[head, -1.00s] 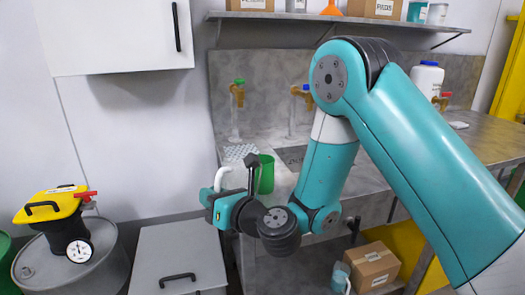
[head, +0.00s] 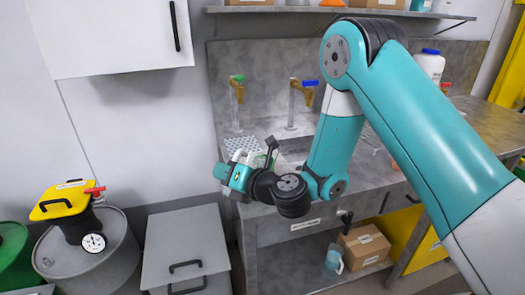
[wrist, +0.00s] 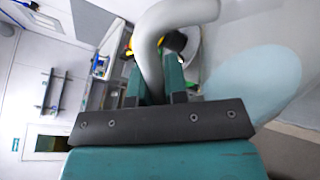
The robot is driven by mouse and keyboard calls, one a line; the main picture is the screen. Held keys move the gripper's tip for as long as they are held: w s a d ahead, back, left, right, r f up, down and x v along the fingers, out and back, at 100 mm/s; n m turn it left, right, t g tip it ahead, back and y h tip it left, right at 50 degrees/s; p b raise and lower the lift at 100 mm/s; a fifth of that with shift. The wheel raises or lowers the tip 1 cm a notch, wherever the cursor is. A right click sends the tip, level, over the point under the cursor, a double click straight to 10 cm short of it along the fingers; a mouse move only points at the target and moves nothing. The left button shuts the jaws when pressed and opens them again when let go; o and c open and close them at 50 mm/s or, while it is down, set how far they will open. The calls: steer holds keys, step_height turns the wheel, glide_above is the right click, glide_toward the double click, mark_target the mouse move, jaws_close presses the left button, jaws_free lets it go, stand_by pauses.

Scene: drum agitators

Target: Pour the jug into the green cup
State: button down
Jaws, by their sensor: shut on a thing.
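My gripper (head: 236,174) is shut on the white handle of the jug (wrist: 152,62), as the wrist view shows. In the head view a small white part of the jug (head: 241,157) shows just above the gripper, over the near edge of the counter. The jug's tilt and contents are hard to tell; a pale blue shape shows beside the handle in the wrist view.
The grey counter (head: 376,178) has a dotted white mat (head: 242,144) and two taps, one green-topped (head: 237,90) and one blue-topped (head: 304,94). A drum (head: 115,262) with a yellow-lidded unit (head: 63,202) stands left. A cardboard box (head: 363,248) sits below.

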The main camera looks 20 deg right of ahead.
step_height(320, 180, up, 2)
steer(key=m+p, duration=0.1)
steer(key=p, duration=0.1)
steer(key=shift+w+d+p, duration=0.15)
steer(key=shift+p, duration=0.15)
steer(key=shift+f, duration=0.15)
steer(key=shift+w, duration=0.1)
steer(key=shift+d+r+m+p, duration=0.1)
steer(key=shift+r+m+p, duration=0.25)
steer(key=shift+p, duration=0.5)
